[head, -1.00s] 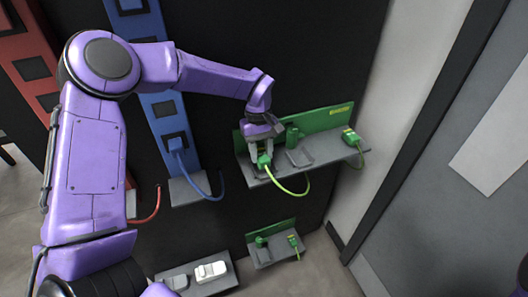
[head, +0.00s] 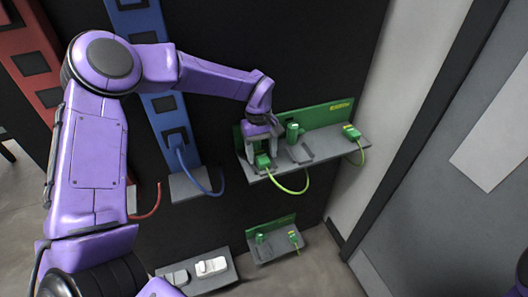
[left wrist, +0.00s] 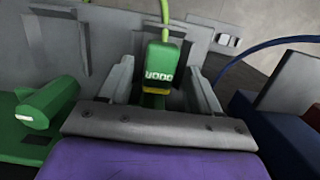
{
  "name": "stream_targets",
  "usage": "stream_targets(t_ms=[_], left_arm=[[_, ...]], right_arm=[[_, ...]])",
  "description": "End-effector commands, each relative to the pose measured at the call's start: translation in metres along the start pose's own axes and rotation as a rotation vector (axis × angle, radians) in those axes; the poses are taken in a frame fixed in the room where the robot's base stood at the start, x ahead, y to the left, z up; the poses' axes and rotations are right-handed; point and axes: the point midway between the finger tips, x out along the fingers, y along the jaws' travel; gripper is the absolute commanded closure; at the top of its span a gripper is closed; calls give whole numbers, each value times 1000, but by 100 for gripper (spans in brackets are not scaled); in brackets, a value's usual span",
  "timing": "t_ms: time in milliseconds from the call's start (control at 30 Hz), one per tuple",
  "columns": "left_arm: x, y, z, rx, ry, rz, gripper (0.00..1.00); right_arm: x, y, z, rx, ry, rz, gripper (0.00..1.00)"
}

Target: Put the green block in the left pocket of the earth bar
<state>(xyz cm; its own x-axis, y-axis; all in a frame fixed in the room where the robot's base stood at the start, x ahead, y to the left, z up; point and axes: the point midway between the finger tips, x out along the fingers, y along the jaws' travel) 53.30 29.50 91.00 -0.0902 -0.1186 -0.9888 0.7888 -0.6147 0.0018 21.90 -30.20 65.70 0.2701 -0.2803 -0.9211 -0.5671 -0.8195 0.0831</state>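The green block (head: 262,161), with a yellow-green cable, sits at the left end of the grey shelf of the earth bar (head: 325,118). In the left wrist view the green block (left wrist: 160,62) stands between my fingers, its light lettering facing me. My left gripper (head: 262,152) is around the block from above, with a finger on each side. A gap shows beside the block in the left wrist view, so the fingers look apart from it. The block's lower end and the pocket floor are hidden. My right gripper is out of view.
Another green cabled block (head: 351,132) is at the shelf's right end. A blue bar (head: 166,110) stands left. Smaller shelves with green (head: 275,242) and white (head: 211,266) parts lie below.

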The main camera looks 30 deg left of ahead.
Motion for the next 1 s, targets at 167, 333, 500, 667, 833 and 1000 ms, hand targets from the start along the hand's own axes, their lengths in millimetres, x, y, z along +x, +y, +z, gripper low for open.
stream_targets(t_ms=[167, 333, 500, 667, 833, 1000], left_arm=[[-4, 0, 0, 2, 3, -1, 37], [-34, 1, 1, 0, 2, 5, 37], [-69, 0, 1, -1, 1, 3, 37], [-85, 0, 2, 0, 0, 0, 37], [-87, 0, 2, 0, 0, -1, 37], [-87, 0, 2, 0, 0, -1, 37]], right_arm=[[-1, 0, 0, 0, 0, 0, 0], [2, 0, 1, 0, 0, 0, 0], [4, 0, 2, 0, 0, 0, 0], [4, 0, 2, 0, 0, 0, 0], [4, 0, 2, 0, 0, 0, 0], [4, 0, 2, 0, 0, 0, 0]])
